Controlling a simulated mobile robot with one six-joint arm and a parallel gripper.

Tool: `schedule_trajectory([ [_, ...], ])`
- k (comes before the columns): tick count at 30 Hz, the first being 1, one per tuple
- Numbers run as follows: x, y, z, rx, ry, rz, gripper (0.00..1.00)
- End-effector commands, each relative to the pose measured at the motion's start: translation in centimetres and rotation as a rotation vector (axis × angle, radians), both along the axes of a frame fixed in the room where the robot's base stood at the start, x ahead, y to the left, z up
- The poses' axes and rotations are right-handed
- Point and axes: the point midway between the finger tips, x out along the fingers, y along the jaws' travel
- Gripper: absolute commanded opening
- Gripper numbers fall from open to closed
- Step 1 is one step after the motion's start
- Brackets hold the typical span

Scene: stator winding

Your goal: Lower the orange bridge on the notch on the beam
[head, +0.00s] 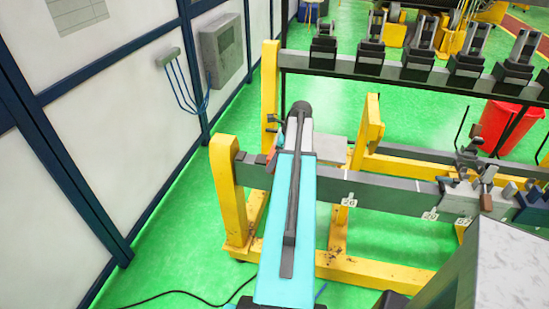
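The dark grey beam (390,190) runs across the picture on a yellow stand, with small white number labels on its front. My cyan arm reaches forward over its left part and hides a stretch of it. A small orange-red piece (273,155), possibly the bridge, shows just left of my arm, close above the beam's left end. Whether it touches the beam or is held cannot be told. My gripper is mostly hidden behind the arm's far end; its fingers cannot be made out. No notch can be clearly made out on the beam.
Yellow stand posts (228,190) rise at the beam's left end. Metal fixtures (465,195) sit on the beam at the right. A rear rail (400,72) carries several dark clamps. A red bin (505,125) stands behind. A wall with a grey box (221,50) is at left.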

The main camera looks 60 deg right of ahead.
Motion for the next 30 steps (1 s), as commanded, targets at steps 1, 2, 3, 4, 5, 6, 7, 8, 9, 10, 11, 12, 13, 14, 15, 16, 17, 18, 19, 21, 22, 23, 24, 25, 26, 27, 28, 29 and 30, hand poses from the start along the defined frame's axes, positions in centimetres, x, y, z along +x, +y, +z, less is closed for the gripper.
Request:
schedule_trajectory([
  [1, 0.0, 0.0, 0.0, 0.000, 0.000, 0.000, 0.47],
  [2, 0.0, 0.0, 0.0, 0.000, 0.000, 0.000, 0.47],
  [3, 0.0, 0.0, 0.0, 0.000, 0.000, 0.000, 0.47],
  [4, 0.0, 0.0, -0.1, 0.000, 0.000, 0.000, 0.47],
  [5, 0.0, 0.0, -0.1, 0.000, 0.000, 0.000, 0.47],
  [6, 0.0, 0.0, -0.2, 0.000, 0.000, 0.000, 0.47],
  [7, 0.0, 0.0, -0.3, 0.000, 0.000, 0.000, 0.47],
  [8, 0.0, 0.0, -0.3, 0.000, 0.000, 0.000, 0.47],
  [9, 0.0, 0.0, -0.5, 0.000, 0.000, 0.000, 0.47],
  [10, 0.0, 0.0, -0.5, 0.000, 0.000, 0.000, 0.47],
  [11, 0.0, 0.0, -0.6, 0.000, 0.000, 0.000, 0.47],
  [12, 0.0, 0.0, -0.7, 0.000, 0.000, 0.000, 0.47],
  [13, 0.0, 0.0, -0.8, 0.000, 0.000, 0.000, 0.47],
  [14, 0.0, 0.0, -0.9, 0.000, 0.000, 0.000, 0.47],
  [15, 0.0, 0.0, -1.0, 0.001, 0.000, 0.000, 0.47],
  [16, 0.0, 0.0, -1.1, 0.001, 0.000, 0.000, 0.47],
  [17, 0.0, 0.0, -1.2, 0.001, 0.000, 0.000, 0.47],
  [18, 0.0, 0.0, -1.3, 0.001, 0.000, 0.000, 0.47],
  [19, 0.0, 0.0, -1.3, 0.001, 0.000, 0.000, 0.47],
  [21, 0.0, 0.0, -1.5, 0.001, 0.000, 0.000, 0.47],
  [22, 0.0, 0.0, -1.6, 0.001, 0.000, 0.000, 0.47],
  [23, 0.0, 0.0, -1.7, 0.001, 0.000, 0.000, 0.47],
  [24, 0.0, 0.0, -1.7, 0.001, 0.000, 0.000, 0.47],
  [25, 0.0, 0.0, -1.8, 0.001, 0.000, 0.000, 0.47],
  [26, 0.0, 0.0, -1.8, 0.001, 0.000, 0.000, 0.47],
  [27, 0.0, 0.0, -1.8, 0.000, 0.000, 0.000, 0.47],
  [28, 0.0, 0.0, -1.8, 0.000, 0.000, 0.000, 0.47],
  [29, 0.0, 0.0, -1.8, 0.000, 0.000, 0.000, 0.47],
  [30, 0.0, 0.0, -1.8, 0.000, 0.000, 0.000, 0.47],
])
